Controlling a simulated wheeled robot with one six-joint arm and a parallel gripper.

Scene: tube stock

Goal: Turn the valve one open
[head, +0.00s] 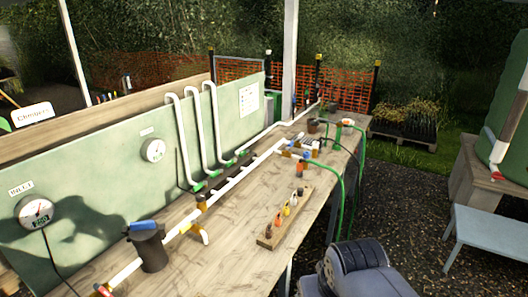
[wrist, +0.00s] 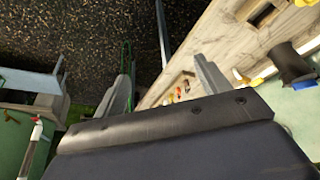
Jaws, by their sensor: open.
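White pipework (head: 240,180) runs along the wooden bench (head: 245,230) in the head view. Several green fittings (head: 197,186) sit at the feet of the upright white pipes. A dark canister (head: 150,250) with a blue top (head: 143,226) stands at the front left, and a red piece (head: 104,290) shows at the bottom edge. Blue pieces (head: 305,156) sit on a small manifold farther back. I cannot tell which is valve one. My gripper (wrist: 163,60) is open and empty in the wrist view, its fingers apart, seemingly off the bench's edge. It touches no valve.
A green panel (head: 100,165) with round gauges (head: 36,212) backs the bench. A wooden block (head: 285,218) with small coloured pieces lies near the front edge. Green hoses (head: 341,190) hang over that edge. A blue-grey bench (head: 490,237) stands right; the gravel (head: 405,210) between is clear.

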